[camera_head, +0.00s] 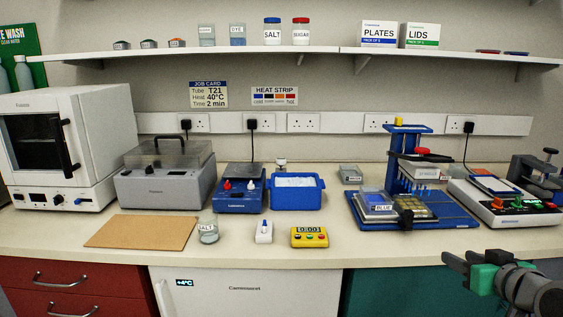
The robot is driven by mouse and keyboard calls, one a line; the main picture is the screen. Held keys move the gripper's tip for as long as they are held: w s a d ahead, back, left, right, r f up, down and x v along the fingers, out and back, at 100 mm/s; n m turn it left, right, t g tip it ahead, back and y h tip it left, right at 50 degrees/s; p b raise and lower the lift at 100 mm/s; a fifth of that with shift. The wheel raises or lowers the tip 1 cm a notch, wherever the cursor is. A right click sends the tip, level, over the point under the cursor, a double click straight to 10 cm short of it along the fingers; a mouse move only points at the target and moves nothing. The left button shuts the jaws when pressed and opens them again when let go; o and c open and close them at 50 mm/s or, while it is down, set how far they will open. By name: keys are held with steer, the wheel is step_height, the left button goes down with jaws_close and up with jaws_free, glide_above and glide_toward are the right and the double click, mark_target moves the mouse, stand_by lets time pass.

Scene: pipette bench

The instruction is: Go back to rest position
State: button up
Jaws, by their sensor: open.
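My gripper (457,271) shows at the lower right of the head view, in front of the bench's front edge. Its jaws are open and nothing is seen between them. It is apart from the objects on the bench. Part of my arm is cut off by the right edge of the picture.
The front strip right of the timer is clear.

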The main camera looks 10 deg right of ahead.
steer(key=w+a+f+n+g+y+p, duration=0.1)
steer(key=w+a+g+y+p, duration=0.2)
steer(key=a, duration=0.5)
steer(key=w+a+f+g+p, duration=0.1)
steer(key=w+a+p, duration=0.3)
steer(key=a, duration=0.5)
steer(key=s+a+g+p, duration=0.3)
steer(key=s+a+p, duration=0.1)
steer(key=a, duration=0.4)
steer(key=s+a+n+g+p, duration=0.1)
steer(key=s+a+g+p, duration=0.2)
steer(key=s+a, duration=0.3)
steer(key=shift+s+a+f+n+p, duration=0.3)
steer(key=shift+a+f+p, duration=0.2)
steer(key=shift+a, duration=0.7)
